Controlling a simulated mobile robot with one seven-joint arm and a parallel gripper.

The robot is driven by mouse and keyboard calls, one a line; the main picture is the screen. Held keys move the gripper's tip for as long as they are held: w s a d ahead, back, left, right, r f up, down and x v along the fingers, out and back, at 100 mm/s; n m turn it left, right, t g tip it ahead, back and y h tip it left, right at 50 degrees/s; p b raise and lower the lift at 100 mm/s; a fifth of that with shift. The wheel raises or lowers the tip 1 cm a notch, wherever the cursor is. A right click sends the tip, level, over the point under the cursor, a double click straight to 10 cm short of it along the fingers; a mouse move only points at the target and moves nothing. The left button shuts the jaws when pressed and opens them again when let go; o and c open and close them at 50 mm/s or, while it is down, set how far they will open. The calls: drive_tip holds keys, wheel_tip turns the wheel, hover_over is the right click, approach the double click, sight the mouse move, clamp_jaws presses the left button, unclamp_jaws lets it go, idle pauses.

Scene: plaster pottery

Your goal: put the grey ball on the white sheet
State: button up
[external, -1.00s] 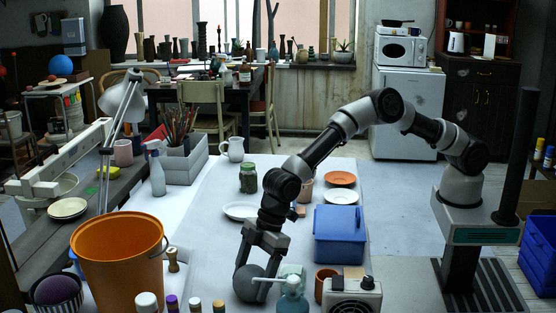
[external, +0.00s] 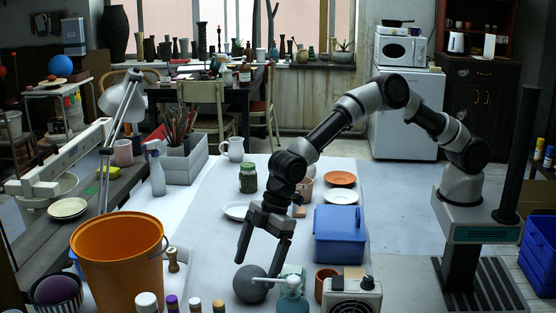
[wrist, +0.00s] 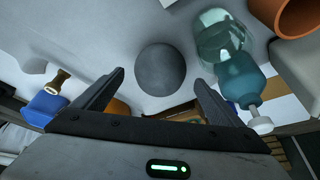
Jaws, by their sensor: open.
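The grey ball (external: 250,284) rests on the pale surface in front, left of a teal bottle. It also shows in the wrist view (wrist: 160,70), ahead of the fingertips. My gripper (external: 263,258) is open and empty, tilted just above the ball and clear of it. Its two fingers show spread apart in the wrist view (wrist: 158,82). A white sheet (external: 190,208) appears as a brighter area on the left of the table. Its border with the greyer covering is faint, and I cannot tell whether it reaches under the ball.
The teal bottle (external: 292,298) stands close on the ball's right, with a brown pot (external: 325,284) beyond. A blue box (external: 339,236) is farther right. An orange bucket (external: 118,262) stands at left. The table's middle, left of my gripper, is clear.

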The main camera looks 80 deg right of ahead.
drive_tip(key=s+d+r+m+t+h, duration=0.1)
drive_tip(key=s+d+r, duration=0.2)
drive_tip(key=d+r, duration=0.4)
drive_tip(key=s+d+r, duration=0.3)
drive_tip(key=d+r, duration=0.1)
drive_tip(key=r, duration=0.5)
drive_tip(key=s+d+r+m+h, duration=0.1)
drive_tip(key=s+d+r, duration=0.35)
drive_tip(key=d, duration=0.25)
drive_tip(key=s+d+r+m+h, duration=0.1)
drive_tip(key=s+d+r+m, duration=0.15)
drive_tip(key=s+d, duration=0.35)
drive_tip(key=s+d+m, duration=0.2)
drive_tip(key=s+d, duration=0.5)
drive_tip(key=s, duration=0.2)
drive_tip(key=s+d+m+t, duration=0.1)
drive_tip(key=s+d+m, duration=0.1)
drive_tip(key=s+d, duration=0.4)
drive_tip(key=s, duration=0.4)
drive_tip(key=shift+d+f+p, duration=0.3)
drive_tip(key=shift+d+p, duration=0.05)
drive_tip(key=shift+d, duration=0.05)
